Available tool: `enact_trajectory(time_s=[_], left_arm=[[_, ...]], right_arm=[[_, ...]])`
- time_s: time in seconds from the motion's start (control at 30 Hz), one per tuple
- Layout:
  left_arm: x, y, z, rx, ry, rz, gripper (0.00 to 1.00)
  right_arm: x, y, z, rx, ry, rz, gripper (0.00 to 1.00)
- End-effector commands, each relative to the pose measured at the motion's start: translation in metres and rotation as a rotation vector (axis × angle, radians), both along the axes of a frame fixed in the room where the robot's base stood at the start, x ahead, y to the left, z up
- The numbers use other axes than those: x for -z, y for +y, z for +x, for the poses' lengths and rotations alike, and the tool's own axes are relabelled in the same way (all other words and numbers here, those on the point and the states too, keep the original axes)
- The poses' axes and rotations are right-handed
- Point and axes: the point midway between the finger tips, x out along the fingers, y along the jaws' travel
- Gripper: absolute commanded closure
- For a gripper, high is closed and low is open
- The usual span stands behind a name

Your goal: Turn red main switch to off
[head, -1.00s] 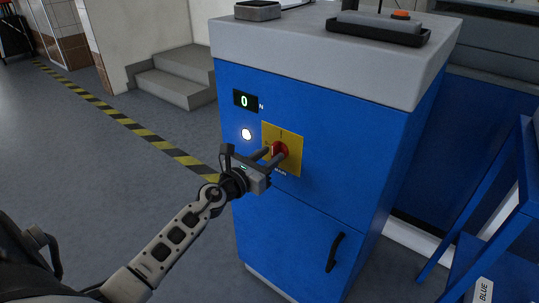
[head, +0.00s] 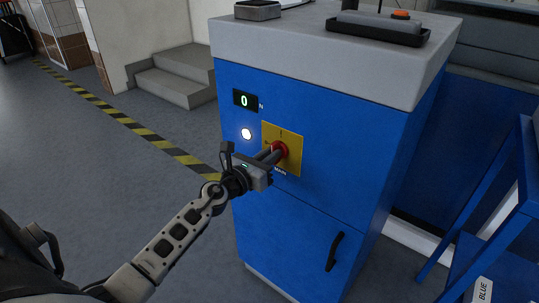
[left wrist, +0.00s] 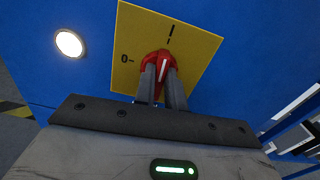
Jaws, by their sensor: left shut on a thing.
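The red main switch (head: 280,149) sits on a yellow plate (head: 294,160) on the front of a blue cabinet (head: 330,140). In the left wrist view the red switch (left wrist: 163,58) has a white mark pointing up, close to the "I" mark; the "0" mark is at the plate's left. My left gripper (head: 272,154) is shut on the switch handle, with one finger on each side of it. The fingers hide the lower part of the handle. My right gripper is not in view.
A lit display (head: 245,100) reads 0, and a round white lamp (head: 246,134) glows below it. A black door handle (head: 334,252) is lower on the cabinet. A blue frame (head: 495,215) stands at the right. The floor at left is open.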

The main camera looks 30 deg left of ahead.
Motion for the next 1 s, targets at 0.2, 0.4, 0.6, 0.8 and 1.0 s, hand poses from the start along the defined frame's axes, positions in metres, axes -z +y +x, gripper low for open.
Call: enact_trajectory(time_s=[0.2, 0.4, 0.6, 0.8, 1.0], left_arm=[[-0.0009, 0.0012, -0.0001, -0.001, 0.013, -0.152, 1.0], [-0.0002, 0.0024, 0.0, -0.001, 0.028, -0.34, 1.0], [0.0005, 0.0033, 0.0001, 0.0, 0.044, -0.529, 1.0], [0.0014, 0.0041, 0.0001, -0.001, 0.057, -0.719, 1.0], [0.0026, 0.0051, 0.0002, -0.002, 0.073, -0.908, 1.0]], right_arm=[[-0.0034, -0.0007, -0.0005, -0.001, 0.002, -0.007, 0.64], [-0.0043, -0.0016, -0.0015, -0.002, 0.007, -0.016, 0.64], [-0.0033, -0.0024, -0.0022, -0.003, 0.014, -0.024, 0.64], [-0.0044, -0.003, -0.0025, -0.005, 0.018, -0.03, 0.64], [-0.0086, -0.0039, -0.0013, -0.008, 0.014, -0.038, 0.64]])
